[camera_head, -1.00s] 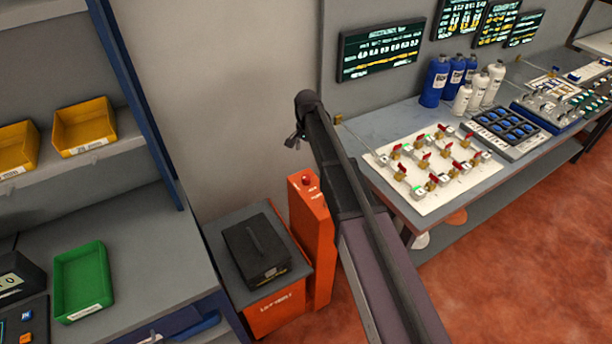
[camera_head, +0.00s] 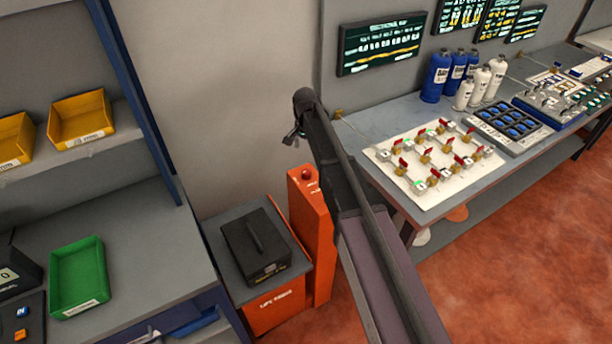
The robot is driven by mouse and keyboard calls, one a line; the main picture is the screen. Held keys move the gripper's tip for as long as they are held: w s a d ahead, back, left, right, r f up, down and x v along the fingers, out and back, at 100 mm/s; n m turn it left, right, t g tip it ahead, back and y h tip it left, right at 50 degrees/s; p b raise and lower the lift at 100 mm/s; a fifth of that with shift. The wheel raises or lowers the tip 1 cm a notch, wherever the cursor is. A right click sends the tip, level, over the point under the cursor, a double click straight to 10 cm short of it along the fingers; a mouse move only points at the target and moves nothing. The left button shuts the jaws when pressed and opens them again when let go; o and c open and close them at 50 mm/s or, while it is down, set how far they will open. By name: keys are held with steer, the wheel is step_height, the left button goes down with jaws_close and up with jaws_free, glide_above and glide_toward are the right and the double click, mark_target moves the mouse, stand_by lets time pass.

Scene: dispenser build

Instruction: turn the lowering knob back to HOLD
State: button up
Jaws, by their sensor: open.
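An orange post (camera_head: 312,240) stands beside the orange lift bench (camera_head: 276,311), with a round red knob or button (camera_head: 306,174) on its top. Small white lettering sits next to it, too small to read. I cannot tell whether this is the lowering knob, and no HOLD mark is readable. My gripper (camera_head: 291,138) is at the far end of my arm, above and slightly left of the post top, apart from it. It is small and dark in the view, open, with nothing seen in it. My arm hides the area right of the post.
A black case with a handle (camera_head: 254,247) sits on the lift bench top. At right, a workbench (camera_head: 374,121) carries a white valve board (camera_head: 393,176) and several bottles. At left, shelves hold yellow bins (camera_head: 82,115) and a green tray (camera_head: 79,278). Red floor is clear at lower right.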

mark_target(306, 171)
steer(key=shift+f+b, duration=5.45)
steer(key=shift+f, duration=0.3)
steer(key=shift+c, duration=0.3)
steer(key=c, duration=1.1)
